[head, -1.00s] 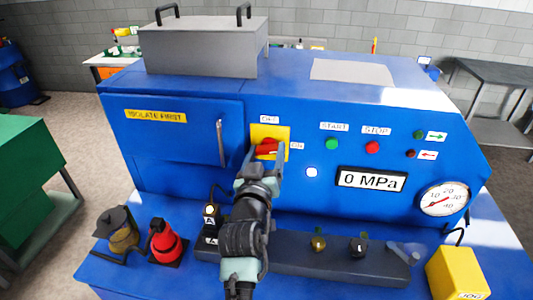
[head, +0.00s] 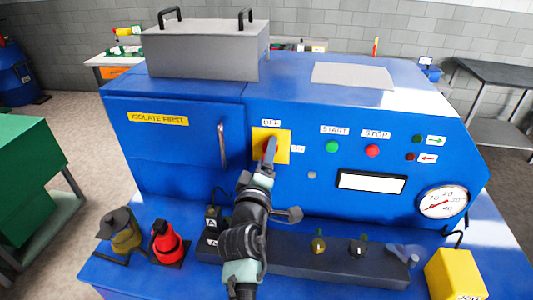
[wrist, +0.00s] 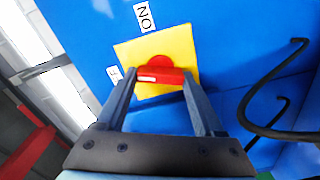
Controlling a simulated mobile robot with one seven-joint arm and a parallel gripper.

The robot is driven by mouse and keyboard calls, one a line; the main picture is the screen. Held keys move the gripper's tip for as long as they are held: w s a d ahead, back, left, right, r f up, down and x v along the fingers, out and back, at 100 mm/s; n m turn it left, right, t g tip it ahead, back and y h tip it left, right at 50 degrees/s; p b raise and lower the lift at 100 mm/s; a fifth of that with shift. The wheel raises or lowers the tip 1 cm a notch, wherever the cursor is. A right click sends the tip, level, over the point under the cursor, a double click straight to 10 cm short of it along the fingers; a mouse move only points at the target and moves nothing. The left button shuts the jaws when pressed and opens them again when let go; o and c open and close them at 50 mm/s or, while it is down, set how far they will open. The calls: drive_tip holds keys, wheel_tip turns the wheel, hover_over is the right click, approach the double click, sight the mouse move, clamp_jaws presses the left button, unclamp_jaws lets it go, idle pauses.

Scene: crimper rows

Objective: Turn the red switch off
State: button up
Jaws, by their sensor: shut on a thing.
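The red switch (head: 267,143) sits on a yellow plate (head: 284,136) on the blue machine's front panel. A label above the plate reads OFF, and a small one to its right is ON. My gripper (head: 270,150) is at the plate and hides most of the switch in the head view. In the wrist view, my gripper (wrist: 158,78) has its fingers on either end of the red handle (wrist: 160,75), shut on it. The handle lies in line with the partly hidden label at the left, across from the ON label's direction.
The pressure display (head: 371,181) is blank, and the small lamp (head: 312,175) is grey. A door handle (head: 222,144) stands out left of the switch. Below are a dark rail (head: 335,265), a red padlock-like item (head: 166,241) and a yellow box (head: 457,275).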

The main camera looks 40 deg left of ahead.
drive_tip(key=shift+n+p, duration=0.65)
drive_tip(key=shift+n, duration=1.45)
drive_tip(key=shift+f, duration=0.1)
drive_tip(key=o, duration=1.4)
drive_tip(key=shift+s+d, duration=0.1)
drive_tip(key=b+v, duration=0.1)
drive_tip(key=v, duration=1.1)
drive_tip(key=shift+s+d, duration=0.1)
drive_tip(key=shift+s, duration=0.3)
